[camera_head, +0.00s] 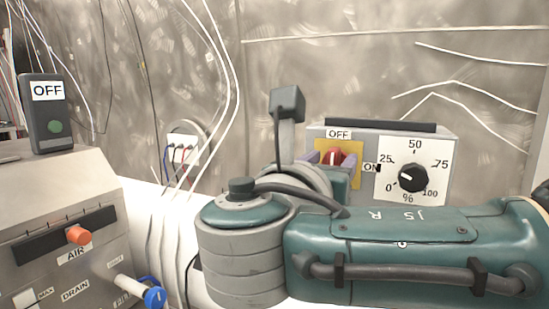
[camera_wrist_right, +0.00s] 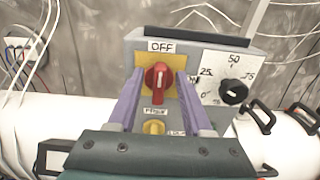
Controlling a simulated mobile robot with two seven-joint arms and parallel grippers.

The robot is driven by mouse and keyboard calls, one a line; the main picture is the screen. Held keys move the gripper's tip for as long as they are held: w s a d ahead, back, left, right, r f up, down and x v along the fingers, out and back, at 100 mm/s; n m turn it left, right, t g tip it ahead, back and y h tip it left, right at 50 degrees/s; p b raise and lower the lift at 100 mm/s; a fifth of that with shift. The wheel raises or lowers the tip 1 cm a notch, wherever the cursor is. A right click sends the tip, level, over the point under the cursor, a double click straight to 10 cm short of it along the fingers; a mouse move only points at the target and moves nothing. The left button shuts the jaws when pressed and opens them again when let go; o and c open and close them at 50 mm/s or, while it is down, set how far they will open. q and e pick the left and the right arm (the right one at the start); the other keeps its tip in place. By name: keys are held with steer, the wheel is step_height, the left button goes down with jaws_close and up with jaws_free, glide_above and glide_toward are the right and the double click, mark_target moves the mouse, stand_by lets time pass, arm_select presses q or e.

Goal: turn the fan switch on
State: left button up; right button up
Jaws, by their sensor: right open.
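A red rotary switch (camera_head: 334,156) on a yellow plate sits on a grey control box (camera_head: 456,148). It also shows in the right wrist view (camera_wrist_right: 158,78), its pale mark pointing up to the OFF label; an ON label is to its right. My right gripper (camera_wrist_right: 160,82) is open, its two purple fingers on either side of the red switch. I cannot tell whether they touch it. My right arm hides the box's lower part in the head view. My left gripper is not in view.
A black dial (camera_head: 412,178) with a percent scale, pointing near 0, is right of the switch. A smaller yellow knob (camera_wrist_right: 154,128) is below it. At left stand a panel with an orange knob (camera_head: 79,235) and a dark OFF box (camera_head: 46,115). Cables hang on the wall.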

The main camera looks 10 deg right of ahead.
steer(key=shift+c, duration=0.3)
jaws_close()
stand_by(0.3)
